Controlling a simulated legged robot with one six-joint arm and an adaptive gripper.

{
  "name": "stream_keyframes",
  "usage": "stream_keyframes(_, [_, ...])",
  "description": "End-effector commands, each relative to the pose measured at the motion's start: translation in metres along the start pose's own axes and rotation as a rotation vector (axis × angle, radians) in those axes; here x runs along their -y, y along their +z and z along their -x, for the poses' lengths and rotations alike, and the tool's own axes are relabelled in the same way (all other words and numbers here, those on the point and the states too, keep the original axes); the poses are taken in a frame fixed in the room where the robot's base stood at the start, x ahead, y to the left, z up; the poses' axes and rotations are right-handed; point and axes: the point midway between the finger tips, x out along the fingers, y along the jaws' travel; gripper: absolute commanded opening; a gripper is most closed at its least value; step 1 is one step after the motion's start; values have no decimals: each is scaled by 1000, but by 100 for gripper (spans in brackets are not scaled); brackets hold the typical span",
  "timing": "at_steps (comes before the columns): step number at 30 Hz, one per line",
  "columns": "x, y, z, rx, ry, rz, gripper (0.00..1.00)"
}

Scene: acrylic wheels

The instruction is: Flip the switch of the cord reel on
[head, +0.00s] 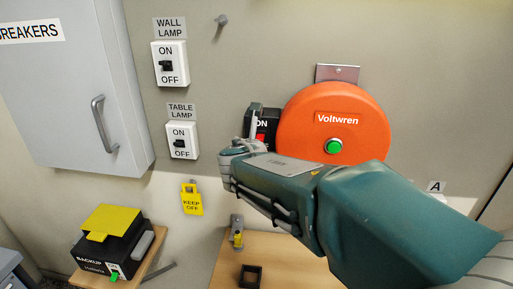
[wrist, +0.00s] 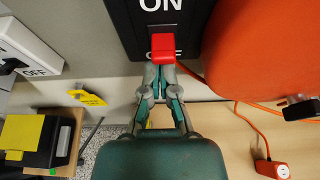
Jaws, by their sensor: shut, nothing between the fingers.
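The orange cord reel (head: 300,120), marked Voltwren with a green button, is mounted on the wall; its orange side also fills the right of the wrist view (wrist: 265,50). Its black switch box (wrist: 120,20) is at its left, with ON above and OFF below. The red switch (wrist: 163,46) sits below ON and partly covers OFF. My gripper (wrist: 163,80) is shut and empty, its fingertips just below the red switch; I cannot tell if they touch it. In the head view my gripper (head: 238,150) hides the lower part of the box.
The wall lamp switch (head: 169,64) and table lamp switch (head: 182,140) are left of the reel. A yellow KEEP OFF tag (head: 192,200) hangs below them. A wooden surface (head: 220,270) lies below, with an orange cord (wrist: 258,130) over it. The black backup box (head: 110,240) is lower left.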

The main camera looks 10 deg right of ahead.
Motion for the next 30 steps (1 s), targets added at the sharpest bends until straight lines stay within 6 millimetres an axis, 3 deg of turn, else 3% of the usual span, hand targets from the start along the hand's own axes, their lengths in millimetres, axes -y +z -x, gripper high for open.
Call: stream_keyframes(30, [0, 23, 9, 5, 1, -1, 0])
